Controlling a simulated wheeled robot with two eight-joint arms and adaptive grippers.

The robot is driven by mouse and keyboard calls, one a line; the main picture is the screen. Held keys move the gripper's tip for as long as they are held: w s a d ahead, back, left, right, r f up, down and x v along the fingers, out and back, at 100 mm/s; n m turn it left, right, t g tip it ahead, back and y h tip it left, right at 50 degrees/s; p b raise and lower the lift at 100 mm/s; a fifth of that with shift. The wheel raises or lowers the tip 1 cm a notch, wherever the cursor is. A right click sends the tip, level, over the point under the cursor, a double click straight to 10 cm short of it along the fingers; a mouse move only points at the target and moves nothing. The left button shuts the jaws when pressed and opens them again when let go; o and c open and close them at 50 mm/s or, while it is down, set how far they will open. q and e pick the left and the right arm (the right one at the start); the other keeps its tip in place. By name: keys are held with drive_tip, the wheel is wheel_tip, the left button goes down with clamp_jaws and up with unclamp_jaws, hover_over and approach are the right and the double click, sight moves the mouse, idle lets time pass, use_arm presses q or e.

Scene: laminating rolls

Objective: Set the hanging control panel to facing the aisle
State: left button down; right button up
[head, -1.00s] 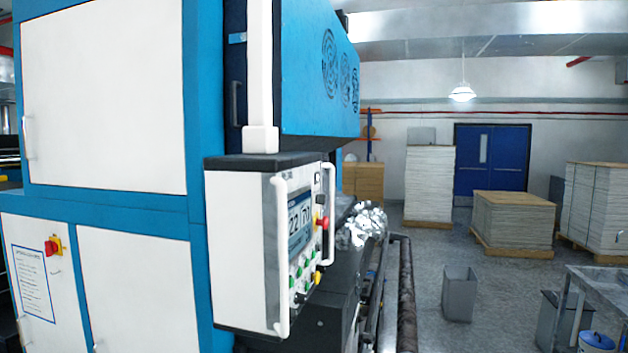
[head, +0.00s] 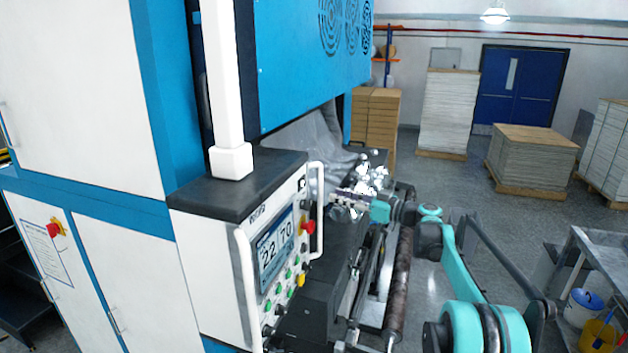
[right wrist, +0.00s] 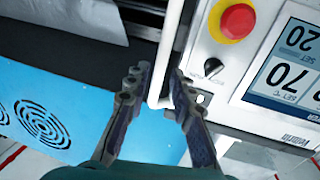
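The hanging control panel (head: 215,265) is a white box with a dark top, hung from a white post (head: 222,80). Its screen side, with buttons and a red knob (head: 308,227), faces right and toward me at a slant. It has a near white handle (head: 246,290) and a far white handle (head: 321,210). My right gripper (head: 342,198) is at the far handle. In the right wrist view its fingers (right wrist: 160,78) are apart on either side of that handle's bar (right wrist: 168,55), with a small gap showing. My left gripper is not in view.
The blue and white machine (head: 75,150) stands behind and left of the panel. Paper stacks (head: 530,155) stand at the back right, a metal table (head: 600,245) at right. Grey floor between is open.

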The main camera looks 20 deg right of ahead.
drive_tip(key=p+x, duration=0.1)
drive_tip(key=x, duration=0.6)
drive_tip(key=shift+a+p, duration=0.25)
drive_tip(key=shift+p, duration=0.05)
drive_tip(key=shift+f, duration=0.1)
clamp_jaws()
